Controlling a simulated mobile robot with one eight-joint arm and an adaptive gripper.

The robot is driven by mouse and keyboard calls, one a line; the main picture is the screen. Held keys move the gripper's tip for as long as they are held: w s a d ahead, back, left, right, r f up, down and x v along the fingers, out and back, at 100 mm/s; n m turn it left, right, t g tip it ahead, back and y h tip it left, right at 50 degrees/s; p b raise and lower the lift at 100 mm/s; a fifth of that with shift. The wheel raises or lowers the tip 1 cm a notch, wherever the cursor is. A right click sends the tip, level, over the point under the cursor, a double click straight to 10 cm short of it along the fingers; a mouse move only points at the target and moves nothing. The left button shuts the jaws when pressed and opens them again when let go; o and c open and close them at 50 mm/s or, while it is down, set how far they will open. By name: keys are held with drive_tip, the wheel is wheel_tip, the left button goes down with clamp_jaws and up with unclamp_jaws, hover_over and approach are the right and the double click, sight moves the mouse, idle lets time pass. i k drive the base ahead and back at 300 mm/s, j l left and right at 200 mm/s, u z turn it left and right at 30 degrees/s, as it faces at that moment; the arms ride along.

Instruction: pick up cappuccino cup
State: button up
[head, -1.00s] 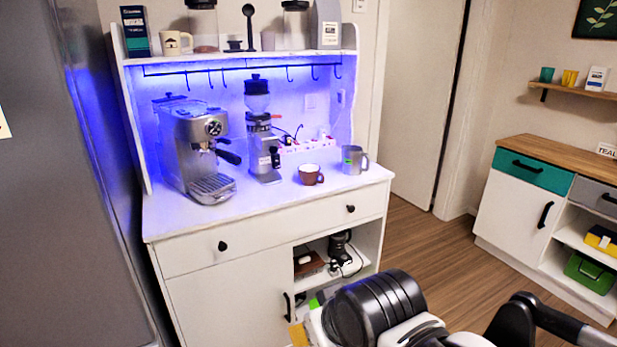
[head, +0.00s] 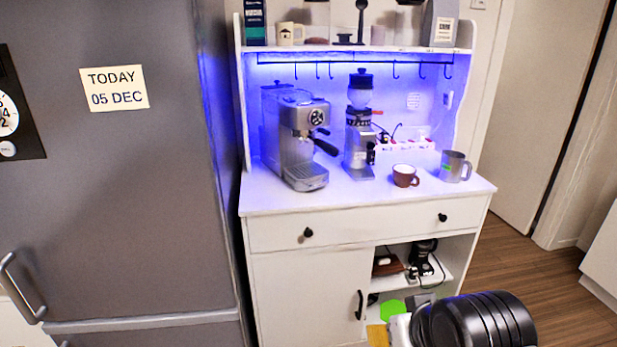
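The cappuccino cup is most likely the small brown cup (head: 405,177) with a white inside. It stands upright on the white cabinet top (head: 375,197), toward the right, with its handle at the right. A grey metal mug (head: 453,167) stands to its right, a little apart. My arm shows as a black ribbed part at the bottom right, below and in front of the cabinet. My gripper's fingers are not in view, and nothing touches the cup.
An espresso machine (head: 300,140) and a grinder (head: 359,130) stand left of the cup, with a power strip (head: 405,146) behind it. An upper shelf (head: 350,49) with hooks spans above. A grey fridge (head: 120,190) stands at the left. The front of the cabinet top is clear.

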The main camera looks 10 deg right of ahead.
sight(404, 175)
drive_tip(key=i+j+z, duration=0.1)
drive_tip(key=i+z, duration=0.3)
drive_tip(key=i+j+z, duration=0.2)
drive_tip(key=z, duration=0.25)
drive_tip(key=i+j+z, duration=0.25)
drive_tip(key=z, duration=0.15)
drive_tip(key=i+j+z, duration=0.2)
drive_tip(key=j+z, duration=0.2)
